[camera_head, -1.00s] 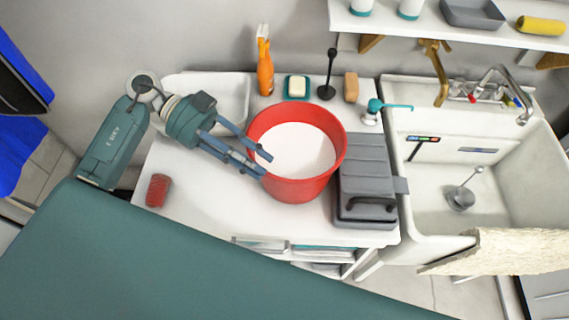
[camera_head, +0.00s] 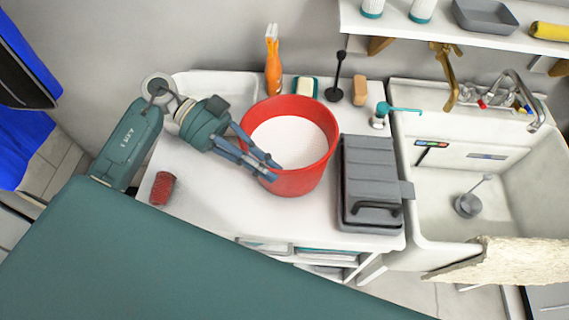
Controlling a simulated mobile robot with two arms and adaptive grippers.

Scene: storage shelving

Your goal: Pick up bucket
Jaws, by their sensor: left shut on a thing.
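A red bucket (camera_head: 308,180) with a white inside stands out on the white cabinet top, left of a grey toolbox. My left gripper (camera_head: 271,168) reaches in from the left and is shut on the bucket's near-left rim, one finger inside the wall and one outside. The bucket looks close to upright; from this angle I cannot tell clearly if its base is off the surface. My right gripper is not in view.
The grey toolbox (camera_head: 371,165) is close to the bucket's right. A red cup-like item (camera_head: 162,188) lies at left. An orange bottle (camera_head: 273,70), soap dish (camera_head: 305,87) and plunger (camera_head: 336,85) stand behind. The sink (camera_head: 500,190) is at right.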

